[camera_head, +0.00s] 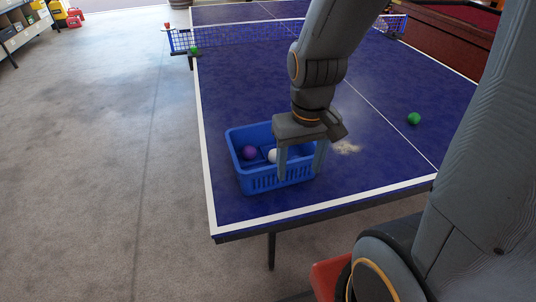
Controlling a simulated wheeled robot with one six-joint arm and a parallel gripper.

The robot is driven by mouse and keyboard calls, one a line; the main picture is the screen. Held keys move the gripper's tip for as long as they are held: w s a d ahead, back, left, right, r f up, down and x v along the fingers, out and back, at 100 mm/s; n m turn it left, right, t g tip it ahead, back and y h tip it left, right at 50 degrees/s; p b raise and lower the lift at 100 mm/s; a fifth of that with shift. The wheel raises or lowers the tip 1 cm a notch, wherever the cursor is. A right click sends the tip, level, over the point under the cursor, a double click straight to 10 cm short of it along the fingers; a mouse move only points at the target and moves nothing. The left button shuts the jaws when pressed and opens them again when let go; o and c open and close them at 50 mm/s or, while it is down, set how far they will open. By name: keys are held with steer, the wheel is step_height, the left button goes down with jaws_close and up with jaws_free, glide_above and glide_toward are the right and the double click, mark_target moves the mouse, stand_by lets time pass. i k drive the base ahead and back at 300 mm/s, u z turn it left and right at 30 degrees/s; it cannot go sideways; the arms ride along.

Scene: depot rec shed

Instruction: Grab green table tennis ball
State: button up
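A green ball (414,118) lies on the right part of the blue table tennis table (250,95), apart from my gripper. A second small green ball (194,51) shows at the table's left edge by the net. My gripper (301,174) points down over the right part of a blue basket (282,181) near the table's front left corner. Its two fingers are spread, and no ball shows between them. A purple ball (249,153) and a white ball (273,156) are in the basket; the white one is partly hidden by the left finger.
A blue net (240,36) crosses the table behind the gripper. A dark red-topped table (455,20) stands at the back right. The tabletop around the right green ball is clear.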

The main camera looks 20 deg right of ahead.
mark_target(414, 118)
steer(key=z, duration=1.05)
steer(key=k, duration=0.3)
steer(key=z, duration=1.5)
steer(key=i, duration=1.3)
steer(key=u, duration=0.85)
steer(key=i, duration=0.5)
steer(key=u, duration=0.55)
